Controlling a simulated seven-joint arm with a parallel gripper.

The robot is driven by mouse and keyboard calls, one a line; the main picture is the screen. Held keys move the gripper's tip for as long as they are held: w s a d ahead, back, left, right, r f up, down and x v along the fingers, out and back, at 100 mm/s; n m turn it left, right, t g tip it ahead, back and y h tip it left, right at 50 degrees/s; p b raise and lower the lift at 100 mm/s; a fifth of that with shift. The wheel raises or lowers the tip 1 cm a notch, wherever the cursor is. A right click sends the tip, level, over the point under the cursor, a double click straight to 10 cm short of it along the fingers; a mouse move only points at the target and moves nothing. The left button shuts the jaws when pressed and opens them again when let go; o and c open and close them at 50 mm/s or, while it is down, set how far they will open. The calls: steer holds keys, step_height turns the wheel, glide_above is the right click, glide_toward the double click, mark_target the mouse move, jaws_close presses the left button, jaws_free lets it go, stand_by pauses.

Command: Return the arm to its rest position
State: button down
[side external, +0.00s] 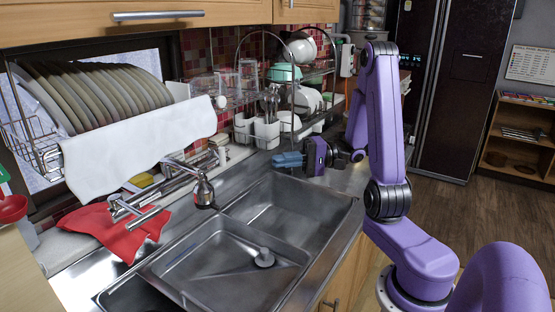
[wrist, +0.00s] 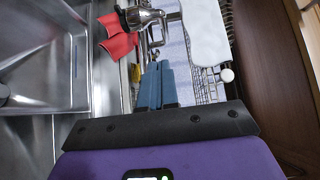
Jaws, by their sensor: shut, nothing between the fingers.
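My gripper (side external: 276,160) shows in the side external view above the far right end of the sink, pointing left toward the utensil cups and dish rack. Its blue fingers are together with nothing between them. In the wrist view my gripper (wrist: 160,66) also shows its blue fingers side by side and closed, with the tap and red cloth beyond the tips. It appears apart from the things around it, though its exact distance from the white cups is hard to tell. My purple arm is bent upright to the right of the sink.
The sink (side external: 335,212) lies in front, with a tap (side external: 204,190) and red cloth (side external: 118,232) to the left. White utensil cups (side external: 265,134) and a dish rack (side external: 318,72) stand behind the gripper. A white towel (side external: 135,150) hangs below stacked plates (side external: 95,95). Open floor (side external: 440,205) lies right.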

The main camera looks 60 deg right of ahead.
steer(key=s+a+f+n+g, duration=0.3)
steer(key=s+a+n+g, duration=0.5)
steer(key=a+g, duration=0.5)
steer(key=s+a+f+n+t+h, duration=0.1)
steer(key=s+a+f+n+h, duration=0.1)
steer(key=s+n+h, duration=1.1)
steer(key=shift+a, duration=0.3)
